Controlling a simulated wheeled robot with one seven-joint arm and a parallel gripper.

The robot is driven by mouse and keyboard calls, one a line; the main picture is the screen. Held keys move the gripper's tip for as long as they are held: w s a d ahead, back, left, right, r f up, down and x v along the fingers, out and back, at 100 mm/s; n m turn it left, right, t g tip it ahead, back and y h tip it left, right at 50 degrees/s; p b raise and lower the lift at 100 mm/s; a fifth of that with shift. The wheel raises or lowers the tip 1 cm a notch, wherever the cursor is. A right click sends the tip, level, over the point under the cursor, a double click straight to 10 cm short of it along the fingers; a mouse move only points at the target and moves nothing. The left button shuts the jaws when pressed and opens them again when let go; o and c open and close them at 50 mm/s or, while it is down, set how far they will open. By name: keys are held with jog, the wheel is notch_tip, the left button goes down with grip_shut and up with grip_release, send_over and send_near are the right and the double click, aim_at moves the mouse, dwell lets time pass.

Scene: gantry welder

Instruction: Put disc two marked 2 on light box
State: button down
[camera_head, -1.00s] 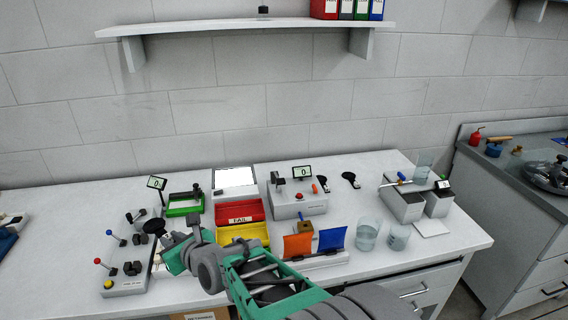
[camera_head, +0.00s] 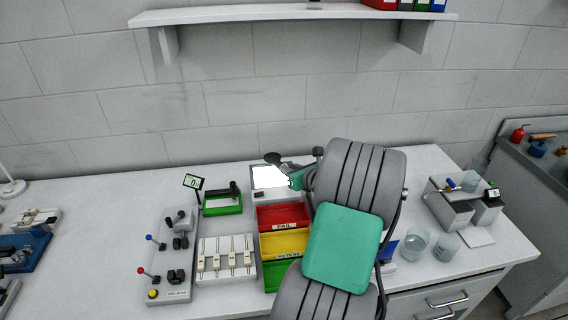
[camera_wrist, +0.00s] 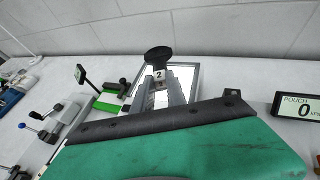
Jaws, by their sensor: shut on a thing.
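Disc two is a black round paddle (camera_wrist: 158,57) with a white tag marked 2, in the wrist view. In the head view the black disc (camera_head: 273,158) shows at the light box's back edge. My gripper (camera_wrist: 160,82) is shut on its tagged handle end, and the disc points away from me, tilted. The light box (camera_head: 268,178) is a bright white panel at the back of the bench, behind the red bin. It also shows behind and below the fingers in the wrist view (camera_wrist: 184,75). The gap between disc and panel cannot be told.
Red (camera_head: 282,215), yellow and green bins stand in front of the light box. A green-framed device (camera_head: 222,207) is to its left. A slotted white rack (camera_head: 227,262) and a lever panel (camera_head: 170,285) are further forward. Beakers (camera_head: 416,243) stand right of my arm.

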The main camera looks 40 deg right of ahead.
aim_at(289, 193)
jog(key=shift+a+f+b, duration=0.1)
jog(key=shift+f+b, duration=3.3)
jog(key=shift+b, duration=0.05)
jog(key=shift+f, duration=0.5)
jog(key=c, duration=1.3)
grip_release()
